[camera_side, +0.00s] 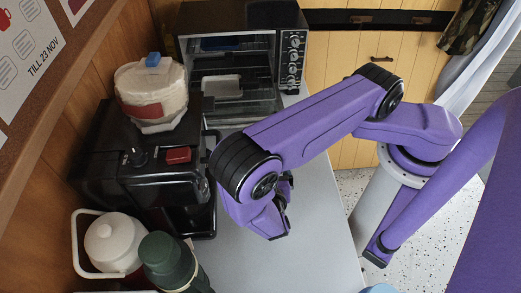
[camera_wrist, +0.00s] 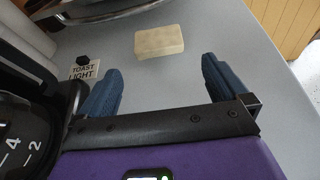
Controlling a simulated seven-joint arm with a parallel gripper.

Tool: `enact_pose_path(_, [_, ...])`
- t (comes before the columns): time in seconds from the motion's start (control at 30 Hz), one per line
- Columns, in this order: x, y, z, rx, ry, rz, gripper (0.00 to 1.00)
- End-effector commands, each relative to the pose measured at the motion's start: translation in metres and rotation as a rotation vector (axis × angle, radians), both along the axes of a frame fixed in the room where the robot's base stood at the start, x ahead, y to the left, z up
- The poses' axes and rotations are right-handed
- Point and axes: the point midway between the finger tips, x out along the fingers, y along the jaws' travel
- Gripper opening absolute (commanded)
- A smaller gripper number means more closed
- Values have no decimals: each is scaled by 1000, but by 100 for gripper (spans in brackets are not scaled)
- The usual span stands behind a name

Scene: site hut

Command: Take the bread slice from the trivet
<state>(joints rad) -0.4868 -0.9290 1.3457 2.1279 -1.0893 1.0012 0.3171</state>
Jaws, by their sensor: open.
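My gripper (camera_wrist: 160,66) is open in the wrist view, its two blue-grey fingers spread with nothing between them. A pale beige block (camera_wrist: 159,41) with rounded edges lies flat on the grey counter beyond the fingertips, apart from them. I cannot tell whether it is the bread slice. No trivet shows under it, and I can make out no trivet elsewhere. In the side view my gripper (camera_side: 283,200) is over the counter, partly hidden by my wrist. The pale block cannot be seen there.
A toaster oven (camera_side: 292,55) stands at the back. A "TOAST LIGHT" card (camera_wrist: 84,71) lies left of the fingers.

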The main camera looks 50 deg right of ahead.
Motion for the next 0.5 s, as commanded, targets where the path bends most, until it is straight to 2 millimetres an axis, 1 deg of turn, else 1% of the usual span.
enact_pose_path(0.03, [5, -7, -3, -2, 1, -3, 100])
enact_pose_path(0.1, [12, -13, -7, -2, 0, -3, 100])
enact_pose_path(0.37, [24, -23, -14, 0, 0, -1, 100])
enact_pose_path(0.5, [36, -34, -20, 0, 0, -5, 100])
